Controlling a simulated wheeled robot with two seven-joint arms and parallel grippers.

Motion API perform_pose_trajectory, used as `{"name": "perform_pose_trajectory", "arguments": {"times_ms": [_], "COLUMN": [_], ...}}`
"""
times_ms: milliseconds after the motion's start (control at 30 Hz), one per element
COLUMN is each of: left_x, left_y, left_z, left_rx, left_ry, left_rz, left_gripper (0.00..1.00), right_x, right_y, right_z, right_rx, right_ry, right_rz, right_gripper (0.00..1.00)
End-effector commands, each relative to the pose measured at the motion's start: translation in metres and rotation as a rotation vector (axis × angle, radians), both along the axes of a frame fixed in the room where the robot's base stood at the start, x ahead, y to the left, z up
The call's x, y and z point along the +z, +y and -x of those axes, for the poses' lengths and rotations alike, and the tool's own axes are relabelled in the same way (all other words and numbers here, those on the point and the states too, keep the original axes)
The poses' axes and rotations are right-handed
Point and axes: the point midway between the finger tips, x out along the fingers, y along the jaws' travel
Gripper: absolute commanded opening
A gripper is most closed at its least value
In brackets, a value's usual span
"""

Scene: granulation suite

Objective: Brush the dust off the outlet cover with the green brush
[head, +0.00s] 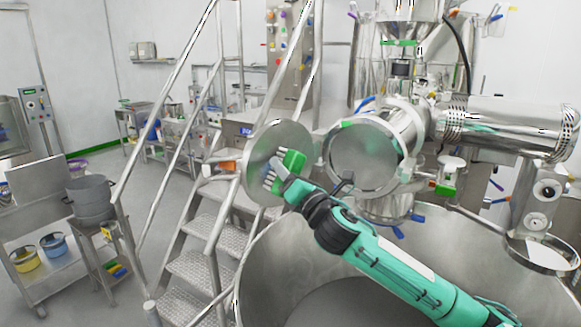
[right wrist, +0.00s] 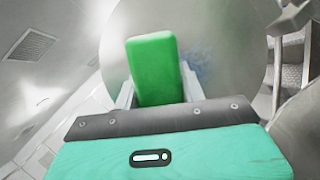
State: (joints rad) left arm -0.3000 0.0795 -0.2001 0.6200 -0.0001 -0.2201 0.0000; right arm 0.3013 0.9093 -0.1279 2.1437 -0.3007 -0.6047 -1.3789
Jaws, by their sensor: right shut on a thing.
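The outlet cover is a round steel disc (head: 262,148) standing upright, swung out to the left of the round outlet (head: 362,160). My right gripper (head: 281,179) is shut on the green brush (head: 293,160), in front of the disc's right half. In the right wrist view the brush's green block (right wrist: 152,66) stands up between the fingers of the gripper (right wrist: 158,92), with the cover (right wrist: 228,62) right behind it. A faint bluish dust patch (right wrist: 201,75) shows on the cover beside the block. Bristles are hidden there; I cannot tell whether they touch. My left gripper is out of view.
A large open steel bowl (head: 262,262) lies below my right arm. Metal steps with handrails (head: 205,268) stand close to the left of the cover. A trolley with buckets (head: 42,215) is at the far left. A steel cylinder (head: 505,122) extends at the right.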

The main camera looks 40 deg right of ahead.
Motion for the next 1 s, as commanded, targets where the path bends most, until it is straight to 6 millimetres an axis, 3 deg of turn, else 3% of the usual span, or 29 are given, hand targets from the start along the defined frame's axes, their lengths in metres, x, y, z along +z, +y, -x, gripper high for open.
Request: {"name": "perform_pose_trajectory", "arguments": {"times_ms": [533, 833, 1000], "left_x": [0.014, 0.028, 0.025], "left_y": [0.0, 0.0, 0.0], "left_z": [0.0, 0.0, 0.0], "left_rx": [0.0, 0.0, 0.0], "left_ry": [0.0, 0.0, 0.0], "left_rz": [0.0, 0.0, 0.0], "left_gripper": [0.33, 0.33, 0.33], "right_x": [0.001, 0.014, 0.011], "right_y": [0.039, 0.04, 0.035], "right_z": [0.005, 0.002, 0.0], "right_rx": [0.001, 0.0, -0.002], "right_ry": [-0.002, -0.001, 0.0], "right_rz": [0.0, 0.0, 0.001], "right_gripper": [0.23, 0.23, 0.23]}}
